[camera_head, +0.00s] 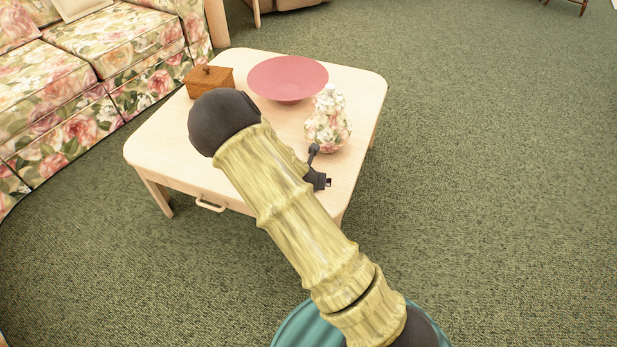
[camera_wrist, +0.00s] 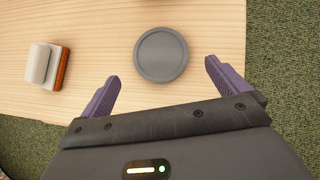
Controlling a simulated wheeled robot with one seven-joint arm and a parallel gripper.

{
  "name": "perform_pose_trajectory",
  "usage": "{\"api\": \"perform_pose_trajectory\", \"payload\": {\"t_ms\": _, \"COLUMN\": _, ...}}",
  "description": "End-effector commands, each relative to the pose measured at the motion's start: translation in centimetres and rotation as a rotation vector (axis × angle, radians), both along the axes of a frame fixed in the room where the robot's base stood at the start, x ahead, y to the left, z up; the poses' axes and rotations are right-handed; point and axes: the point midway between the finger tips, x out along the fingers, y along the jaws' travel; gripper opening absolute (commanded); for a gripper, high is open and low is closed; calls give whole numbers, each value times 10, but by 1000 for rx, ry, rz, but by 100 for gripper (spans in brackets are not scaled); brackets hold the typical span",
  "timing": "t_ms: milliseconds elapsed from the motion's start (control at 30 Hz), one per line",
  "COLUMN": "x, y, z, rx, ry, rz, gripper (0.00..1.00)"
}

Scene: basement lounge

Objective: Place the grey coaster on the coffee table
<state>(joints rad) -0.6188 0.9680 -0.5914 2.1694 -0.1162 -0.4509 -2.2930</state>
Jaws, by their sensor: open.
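The grey coaster (camera_wrist: 161,54) is a round disc with a raised rim. In the wrist view it lies flat on the pale wooden coffee table (camera_wrist: 100,30), close to the table's edge. My gripper (camera_wrist: 161,71) is open, with its two purple fingers spread wide and nothing between them. The coaster is just beyond the fingertips, roughly centred between them, and looks apart from both. How high the fingers are above the table is hard to tell. In the head view the coffee table (camera_head: 160,155) is partly covered by my arm, and the coaster is hidden.
A pink bowl (camera_head: 288,77), a floral vase (camera_head: 328,120) and a wooden box (camera_head: 209,80) stand on the table. A grey-and-brown block (camera_wrist: 45,66) lies left of the coaster. A floral sofa (camera_head: 95,75) is at left. Green carpet at right is clear.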

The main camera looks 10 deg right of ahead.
Motion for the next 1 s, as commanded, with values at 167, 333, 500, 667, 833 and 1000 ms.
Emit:
{"api": "perform_pose_trajectory", "payload": {"t_ms": 167, "x": -22, "y": 9, "z": 33, "rx": 1, "ry": 1, "rz": 3, "gripper": 100}}
{"api": "perform_pose_trajectory", "payload": {"t_ms": 333, "x": -37, "y": 14, "z": 51, "rx": 1, "ry": 0, "rz": 2, "gripper": 100}}
{"api": "perform_pose_trajectory", "payload": {"t_ms": 500, "x": -42, "y": 15, "z": 56, "rx": 0, "ry": 0, "rz": 0, "gripper": 100}}
{"api": "perform_pose_trajectory", "payload": {"t_ms": 667, "x": -42, "y": 15, "z": 56, "rx": 1, "ry": 0, "rz": -1, "gripper": 100}}
{"api": "perform_pose_trajectory", "payload": {"t_ms": 833, "x": -42, "y": 15, "z": 56, "rx": 0, "ry": 0, "rz": 0, "gripper": 100}}
{"api": "perform_pose_trajectory", "payload": {"t_ms": 1000, "x": -42, "y": 15, "z": 56, "rx": 1, "ry": 1, "rz": -1, "gripper": 100}}
